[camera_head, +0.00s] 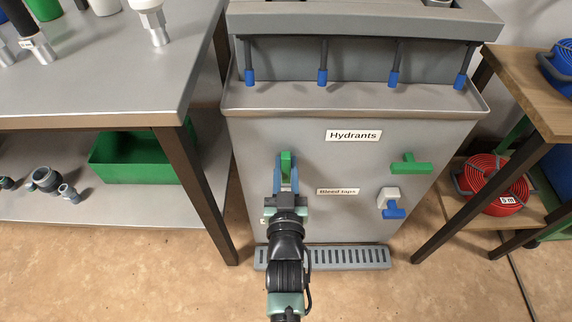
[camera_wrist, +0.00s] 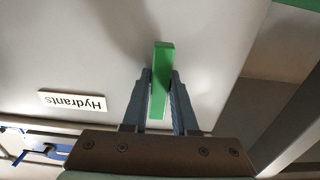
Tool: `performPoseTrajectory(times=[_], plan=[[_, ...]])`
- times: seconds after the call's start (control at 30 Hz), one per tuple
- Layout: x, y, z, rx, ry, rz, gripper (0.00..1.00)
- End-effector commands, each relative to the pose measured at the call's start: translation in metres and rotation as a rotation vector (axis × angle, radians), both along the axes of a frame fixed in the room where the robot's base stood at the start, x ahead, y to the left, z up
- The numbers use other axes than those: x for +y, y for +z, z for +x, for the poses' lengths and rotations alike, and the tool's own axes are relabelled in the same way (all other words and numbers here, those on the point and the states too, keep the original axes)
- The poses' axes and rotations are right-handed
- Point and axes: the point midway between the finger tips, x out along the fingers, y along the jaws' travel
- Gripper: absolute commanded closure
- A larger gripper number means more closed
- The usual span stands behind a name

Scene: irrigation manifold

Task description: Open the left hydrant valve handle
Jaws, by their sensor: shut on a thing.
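The left hydrant valve handle (camera_head: 287,163) is a green bar on the front of the grey manifold cabinet, to the left below the "Hydrants" label (camera_head: 353,135). In the head view it stands upright. In the wrist view the green handle (camera_wrist: 161,75) lies between the fingers. My gripper (camera_head: 287,180) is shut on it, with one finger on each side, in the wrist view too (camera_wrist: 160,90). My gripper hides the handle's lower part in the head view. The right green handle (camera_head: 410,164) is mostly horizontal.
The "Bleed taps" label (camera_head: 338,191) and a blue tap (camera_head: 393,211) are below, right of my gripper. A steel bench (camera_head: 100,90) stands left, with a green bin (camera_head: 130,160) on its shelf. A wooden shelf (camera_head: 540,95) stands right. A drain grate (camera_head: 340,257) lies at the cabinet's foot.

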Motion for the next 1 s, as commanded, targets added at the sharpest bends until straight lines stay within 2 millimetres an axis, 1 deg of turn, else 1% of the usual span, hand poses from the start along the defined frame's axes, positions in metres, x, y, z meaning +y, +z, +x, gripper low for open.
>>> performPoseTrajectory(times=[0.2,0.63,0.67,0.8,0.83,1.0], plan=[[-0.0002,-0.0010,-0.0004,0.002,0.000,-0.052,1.00],[0.0000,-0.0010,-0.0004,0.002,0.000,-0.062,1.00],[0.0000,-0.0010,-0.0004,0.002,0.000,-0.062,0.71],[-0.0001,-0.0008,-0.0003,0.001,0.000,-0.060,0.45],[-0.0001,-0.0008,-0.0003,0.001,0.000,-0.060,0.44],[-0.0001,-0.0005,-0.0002,0.001,0.000,-0.059,0.44]])
